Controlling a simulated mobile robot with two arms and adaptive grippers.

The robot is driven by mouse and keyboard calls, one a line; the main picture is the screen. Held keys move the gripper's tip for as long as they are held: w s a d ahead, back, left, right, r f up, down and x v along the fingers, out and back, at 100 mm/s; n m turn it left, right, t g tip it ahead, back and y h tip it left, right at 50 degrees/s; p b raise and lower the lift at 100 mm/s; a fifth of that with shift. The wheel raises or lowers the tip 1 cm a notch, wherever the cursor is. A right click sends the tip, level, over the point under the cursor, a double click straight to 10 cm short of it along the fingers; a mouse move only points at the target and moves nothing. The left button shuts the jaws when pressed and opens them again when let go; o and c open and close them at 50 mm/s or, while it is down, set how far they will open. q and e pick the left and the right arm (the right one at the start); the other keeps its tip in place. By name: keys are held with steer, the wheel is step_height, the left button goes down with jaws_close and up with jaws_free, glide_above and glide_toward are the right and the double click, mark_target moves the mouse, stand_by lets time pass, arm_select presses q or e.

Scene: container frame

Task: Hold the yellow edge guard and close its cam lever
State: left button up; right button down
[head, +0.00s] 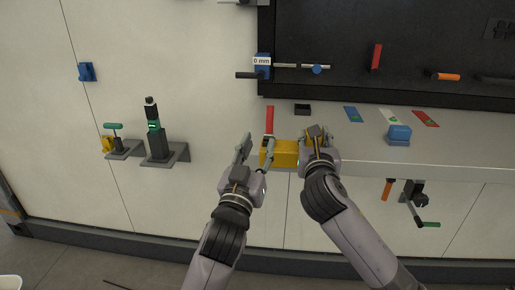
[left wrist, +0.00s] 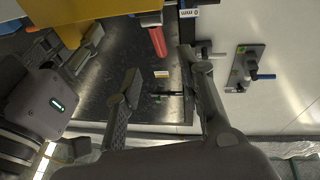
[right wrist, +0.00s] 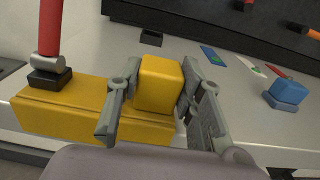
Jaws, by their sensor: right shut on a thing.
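The yellow edge guard (head: 284,155) sits on the front edge of the grey shelf. Its red cam lever (head: 269,118) stands upright at the guard's left end, on a dark base (right wrist: 50,77) seen in the right wrist view. My right gripper (head: 316,134) is shut on the guard's raised yellow block (right wrist: 160,85), one finger on each side. My left gripper (head: 257,141) is open and empty, just left of and in front of the guard. In the left wrist view the red lever (left wrist: 156,40) shows beyond the gap between the open fingers, apart from them.
A blue block (head: 399,133) and several coloured cards (head: 390,116) lie on the shelf (head: 450,150) to the right. A small black tray (head: 302,109) is behind the guard. Clamps hang below the shelf (head: 412,195) and stand on wall brackets (head: 165,155) at left.

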mark_target(270, 120)
arm_select(q)
steer(key=shift+f, duration=0.1)
steer(key=shift+c, duration=0.5)
